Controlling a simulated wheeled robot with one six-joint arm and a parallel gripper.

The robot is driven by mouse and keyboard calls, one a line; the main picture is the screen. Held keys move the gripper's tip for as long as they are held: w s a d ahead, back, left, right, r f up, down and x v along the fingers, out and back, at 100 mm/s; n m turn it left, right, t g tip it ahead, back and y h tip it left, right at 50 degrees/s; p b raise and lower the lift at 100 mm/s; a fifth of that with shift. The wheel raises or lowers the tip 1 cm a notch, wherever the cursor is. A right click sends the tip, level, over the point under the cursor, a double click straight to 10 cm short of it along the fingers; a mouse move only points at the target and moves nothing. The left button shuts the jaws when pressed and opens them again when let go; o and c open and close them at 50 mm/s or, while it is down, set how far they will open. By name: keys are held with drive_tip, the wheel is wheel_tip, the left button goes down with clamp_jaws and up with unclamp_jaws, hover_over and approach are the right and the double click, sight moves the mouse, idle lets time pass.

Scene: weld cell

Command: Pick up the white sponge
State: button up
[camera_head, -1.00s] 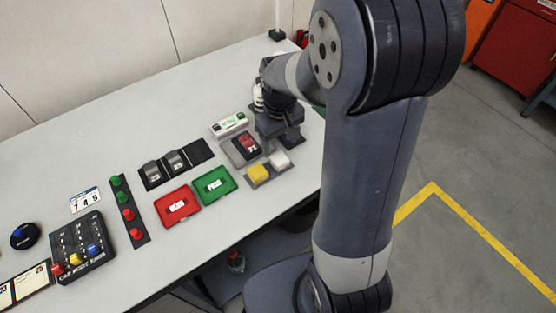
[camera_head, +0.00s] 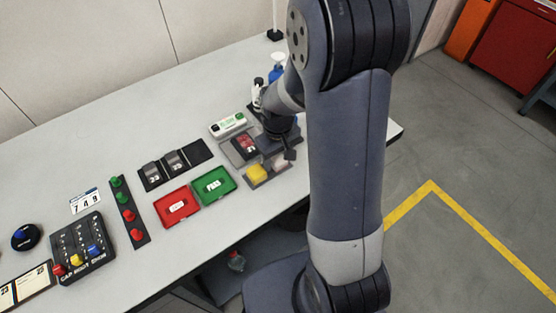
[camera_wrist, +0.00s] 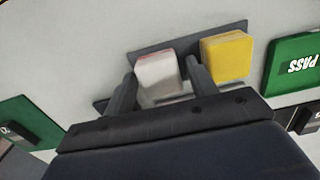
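The white sponge (camera_wrist: 158,76) sits in a grey holder (camera_wrist: 190,38) beside the yellow sponge (camera_wrist: 226,56) in the wrist view. My gripper (camera_wrist: 160,80) is open, with one finger on each side of the white sponge. Small gaps seem to show beside it; whether a finger touches it I cannot tell. In the head view my gripper (camera_head: 284,156) is low over the right part of the holder (camera_head: 257,183). It mostly hides the white sponge there, while the yellow sponge (camera_head: 257,172) shows to the left.
A green PASS tray (camera_head: 213,187) and a red tray (camera_head: 177,208) lie left of the holder. A dark tray with a red item (camera_head: 245,143) and a white box (camera_head: 228,124) stand behind it. The table's front edge is close.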

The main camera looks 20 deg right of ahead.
sight(278, 158)
drive_tip(key=c, duration=0.8)
drive_tip(key=shift+r, duration=0.1)
drive_tip(key=shift+c, duration=0.2)
wheel_tip(278, 158, up, 10)
